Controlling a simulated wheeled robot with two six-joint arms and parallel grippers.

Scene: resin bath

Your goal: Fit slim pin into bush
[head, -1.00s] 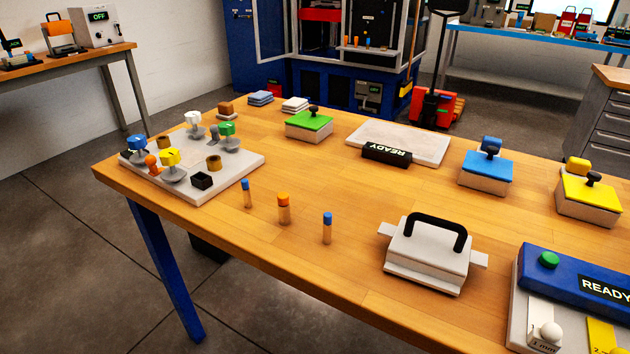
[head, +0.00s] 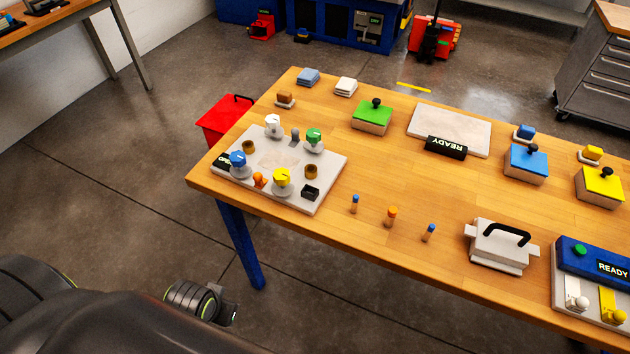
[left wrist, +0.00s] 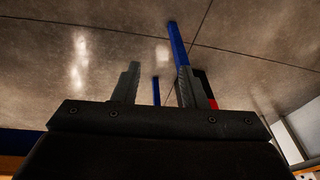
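Two slim pins with blue tops stand upright on the table, a left one (head: 355,204) and a right one (head: 429,233). A thicker pin with an orange top (head: 391,216) stands between them. Two brown ring-shaped bushes, a back one (head: 249,147) and a front one (head: 311,172), sit on the pale fixture plate (head: 325,180); their holes are too small to judge. My left gripper (left wrist: 157,80) is open and empty, its fingers apart with floor and blue table legs behind. My left arm is at bottom left in the head view, off the table. My right gripper is out of view.
The plate also carries blue, white, green and yellow knobs, an orange piece and a black block (head: 311,193). A white block with a black handle (head: 500,246) stands right of the pins. A red box (head: 224,121) is beyond the table's left end. Bare wood surrounds the pins.

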